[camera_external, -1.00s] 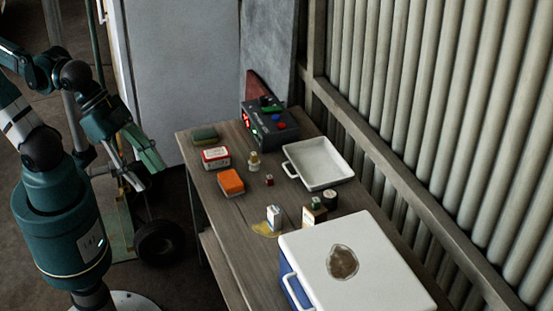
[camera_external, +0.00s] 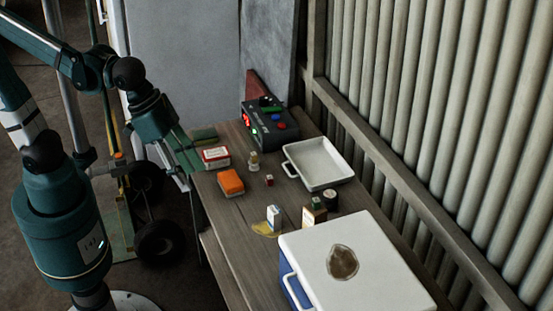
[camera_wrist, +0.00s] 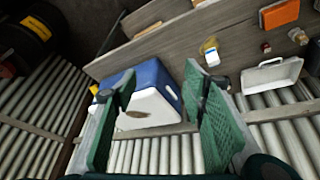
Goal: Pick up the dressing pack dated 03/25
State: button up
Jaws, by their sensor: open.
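No date is legible on any pack, so I cannot tell which one is dated 03/25. A red-and-white box (camera_external: 216,158) lies near the table's left edge. An orange pack (camera_external: 231,182) lies just in front of it and also shows in the wrist view (camera_wrist: 280,14). A small white-and-blue carton (camera_external: 274,217) stands by a yellow patch and also shows in the wrist view (camera_wrist: 212,57). My gripper (camera_external: 188,160) is open at the table's left edge, left of the red-and-white box. In the wrist view its green fingers (camera_wrist: 160,92) are apart with nothing held.
A green sponge (camera_external: 204,134) is partly hidden by my gripper. A corrugated wall borders the right.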

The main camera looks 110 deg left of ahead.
jog(key=w+a+f+n+g, duration=0.3)
jog(key=w+a+f+n, duration=0.1)
jog(key=w+a+f, duration=0.6)
jog(key=n+g+b, duration=0.2)
jog(key=n, duration=0.1)
send_near(274, 210)
jog(key=shift+h, duration=0.3)
notch_tip(274, 210, down, 5)
jog(key=shift+d+f, duration=0.1)
jog(key=shift+d, duration=0.05)
jog(key=shift+a+f, duration=0.45)
jog(key=shift+f, duration=0.2)
jog(key=shift+f, duration=0.1)
jog(key=shift+f, duration=1.2)
jog(key=shift+a+f+b, duration=0.1)
jog(key=shift+f+b, duration=0.45)
jog(key=shift+f, duration=2.05)
jog(key=shift+c, duration=0.5)
